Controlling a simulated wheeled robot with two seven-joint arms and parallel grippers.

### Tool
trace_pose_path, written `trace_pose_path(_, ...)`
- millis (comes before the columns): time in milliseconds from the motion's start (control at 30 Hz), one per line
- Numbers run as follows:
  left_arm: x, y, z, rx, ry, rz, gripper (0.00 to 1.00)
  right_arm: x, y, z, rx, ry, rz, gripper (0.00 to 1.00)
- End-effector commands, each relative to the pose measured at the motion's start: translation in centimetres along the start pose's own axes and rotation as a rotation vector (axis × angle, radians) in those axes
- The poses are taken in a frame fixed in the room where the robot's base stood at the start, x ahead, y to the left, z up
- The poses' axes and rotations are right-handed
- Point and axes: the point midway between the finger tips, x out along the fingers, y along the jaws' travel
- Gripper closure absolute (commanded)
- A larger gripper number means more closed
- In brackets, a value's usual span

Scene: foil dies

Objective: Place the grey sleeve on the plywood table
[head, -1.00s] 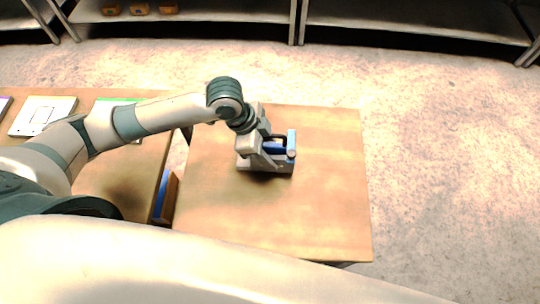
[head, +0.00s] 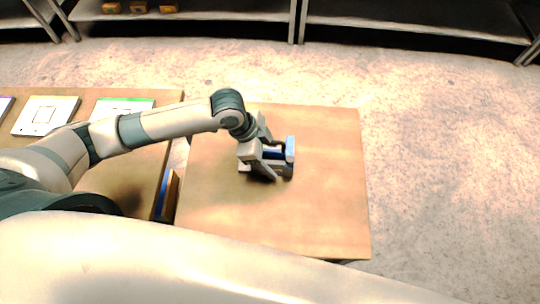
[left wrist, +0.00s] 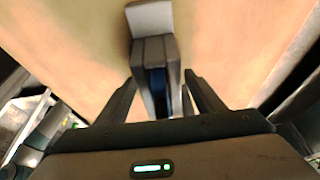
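The grey sleeve (head: 289,169), with blue parts showing in and above it, appears to rest on the plywood table (head: 325,215), near its middle. In the left wrist view the sleeve (left wrist: 155,52) lies between my fingers, with a pale end plate beyond and dark blue inside. My left gripper (head: 268,172) is over the sleeve's left part and hides some of it. In the left wrist view its fingertips (left wrist: 160,77) stand on either side of the sleeve, with narrow gaps visible. My right gripper is not in view.
A second wooden table (head: 130,172) stands at the left, with a white card (head: 47,115) and a green-edged card (head: 123,106) on it. A blue and brown item (head: 168,195) is in the gap between the tables. Shelves (head: 190,12) stand behind. The plywood table's right side is clear.

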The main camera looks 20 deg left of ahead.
Motion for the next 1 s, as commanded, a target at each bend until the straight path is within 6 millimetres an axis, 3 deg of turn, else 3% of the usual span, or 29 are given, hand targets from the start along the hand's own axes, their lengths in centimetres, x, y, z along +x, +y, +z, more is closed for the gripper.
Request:
trace_pose_path(367,-1.4,-0.1,-0.1,0.002,0.001,-0.002,0.38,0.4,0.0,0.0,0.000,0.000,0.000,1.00)
trace_pose_path(1000,-11.2,-0.1,-0.1,0.001,0.000,-0.002,0.38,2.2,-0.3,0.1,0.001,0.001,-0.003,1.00)
